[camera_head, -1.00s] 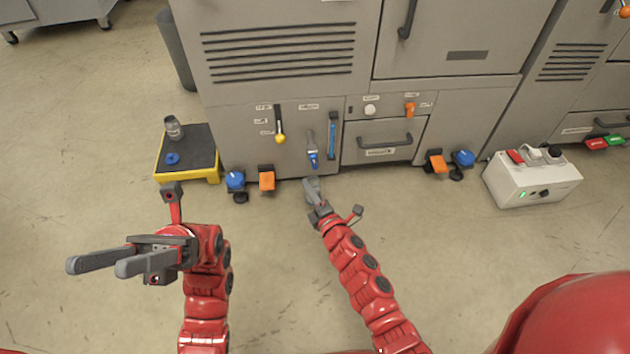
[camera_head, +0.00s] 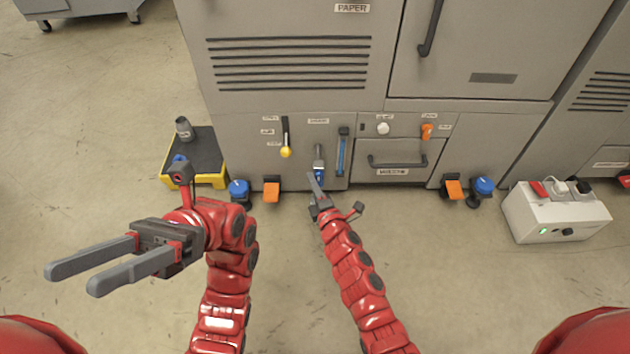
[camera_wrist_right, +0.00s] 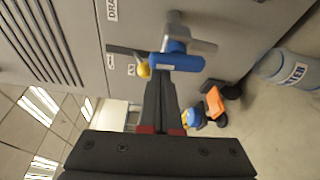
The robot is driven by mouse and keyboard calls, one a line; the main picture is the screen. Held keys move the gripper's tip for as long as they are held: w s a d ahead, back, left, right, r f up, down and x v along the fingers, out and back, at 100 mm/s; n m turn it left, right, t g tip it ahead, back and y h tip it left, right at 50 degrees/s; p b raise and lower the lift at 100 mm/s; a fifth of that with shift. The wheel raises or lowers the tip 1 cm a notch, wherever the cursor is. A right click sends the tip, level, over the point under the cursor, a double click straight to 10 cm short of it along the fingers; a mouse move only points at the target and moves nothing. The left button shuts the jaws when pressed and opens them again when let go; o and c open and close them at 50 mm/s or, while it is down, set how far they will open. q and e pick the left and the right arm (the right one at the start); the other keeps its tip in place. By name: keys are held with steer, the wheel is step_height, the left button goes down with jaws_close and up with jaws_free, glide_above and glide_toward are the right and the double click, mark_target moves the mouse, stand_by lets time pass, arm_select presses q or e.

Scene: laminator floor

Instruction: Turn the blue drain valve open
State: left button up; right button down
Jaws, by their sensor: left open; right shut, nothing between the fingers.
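The drain valve (camera_head: 320,172) is on the grey machine's lower front panel. My left gripper (camera_head: 70,279) is open and empty at the left, away from the machine.
A yellow-knobbed lever (camera_head: 285,151) is left of the valve and a blue upright gauge (camera_head: 342,152) right of it. Orange pedals (camera_head: 271,191) and blue-topped feet (camera_head: 239,190) line the base. A black-topped yellow step (camera_head: 207,157) stands left, a white box (camera_head: 555,215) right.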

arm_select(q)
steer(key=s+a+m+t+y, duration=0.1)
steer(key=s+t, duration=0.1)
steer(key=s+a+m+t+y+b, duration=0.1)
steer(key=s+a+t, duration=0.1)
steer(key=shift+a+f, duration=0.15)
arm_select(e)
steer(key=shift+d+m, duration=0.6)
steer(key=shift+m, duration=0.2)
